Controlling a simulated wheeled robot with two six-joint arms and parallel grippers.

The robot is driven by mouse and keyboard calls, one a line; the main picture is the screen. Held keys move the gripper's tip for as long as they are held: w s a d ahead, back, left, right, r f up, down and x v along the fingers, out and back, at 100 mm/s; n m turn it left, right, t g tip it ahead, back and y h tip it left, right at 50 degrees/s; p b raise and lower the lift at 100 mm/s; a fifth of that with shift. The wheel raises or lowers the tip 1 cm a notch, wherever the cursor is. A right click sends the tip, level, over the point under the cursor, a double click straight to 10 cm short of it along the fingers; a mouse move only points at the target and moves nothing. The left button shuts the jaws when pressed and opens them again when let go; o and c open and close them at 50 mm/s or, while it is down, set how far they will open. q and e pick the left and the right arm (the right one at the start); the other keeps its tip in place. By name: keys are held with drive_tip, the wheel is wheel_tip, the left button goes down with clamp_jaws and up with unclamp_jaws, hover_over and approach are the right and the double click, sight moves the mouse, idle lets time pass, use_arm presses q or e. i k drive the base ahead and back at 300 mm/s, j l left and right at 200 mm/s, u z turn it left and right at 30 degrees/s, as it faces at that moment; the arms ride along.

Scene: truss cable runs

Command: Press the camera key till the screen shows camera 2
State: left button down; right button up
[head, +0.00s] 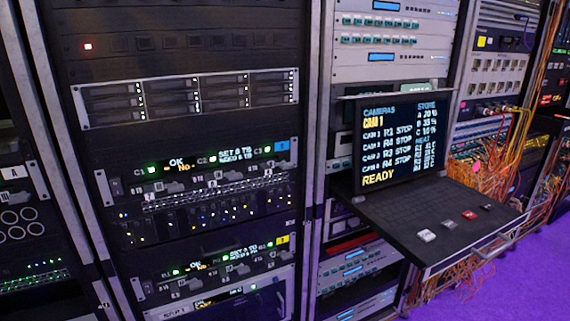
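The screen (400,140) stands at the back of a pull-out shelf in the right-hand rack. It is lit, with "CAMERAS" at the top, "CAM 1" in yellow under it, rows of text marked "STOP", and "READY" at the bottom. On the shelf lie a white key (426,235), a red key (469,215) and a small dark key (487,207). I cannot read any label on them, so I cannot tell which is the camera key. Neither of my grippers is in view.
The dark shelf (400,215) juts out from the rack, with a front handle (497,245). Orange cables (490,175) hang to its right and below it. Racks of lit equipment (190,100) fill the left. Purple floor (530,270) is clear at the lower right.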

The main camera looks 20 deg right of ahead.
sight(426, 235)
drive_tip(key=z, duration=0.5)
drive_tip(key=l+z, duration=0.15)
drive_tip(key=z, duration=0.8)
drive_tip(key=l+z, duration=0.1)
drive_tip(key=z, duration=0.4)
